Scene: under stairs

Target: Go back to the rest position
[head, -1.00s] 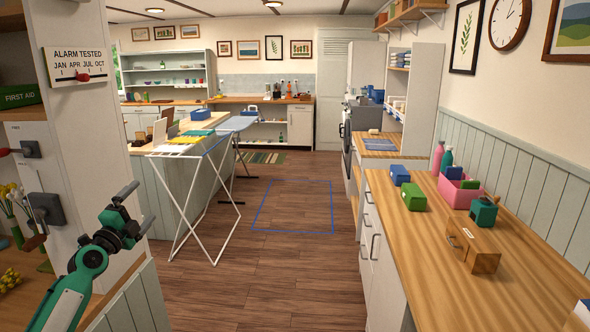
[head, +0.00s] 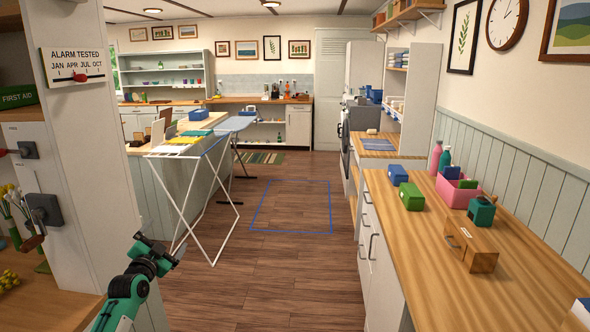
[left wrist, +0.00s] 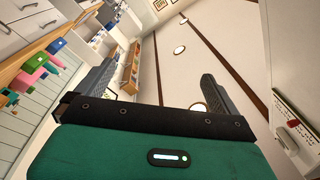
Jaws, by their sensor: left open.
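My left gripper (head: 156,256) shows at the lower left of the head view, on a green arm that comes in from the bottom edge. It is open and empty. In the left wrist view its two dark fingers (left wrist: 156,95) stand wide apart with nothing between them, and the ceiling shows beyond. In the head view it is in front of the foot of the white drying rack (head: 192,190), beside the white pillar, and appears apart from both. My right gripper is in neither view.
A wooden counter (head: 430,265) at the right holds a wooden box (head: 471,246), a pink bin (head: 457,194) and small blue and green boxes. A blue outlined square (head: 290,206) marks clear floor ahead. The alarm-tested board (head: 75,65) hangs on the pillar at left.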

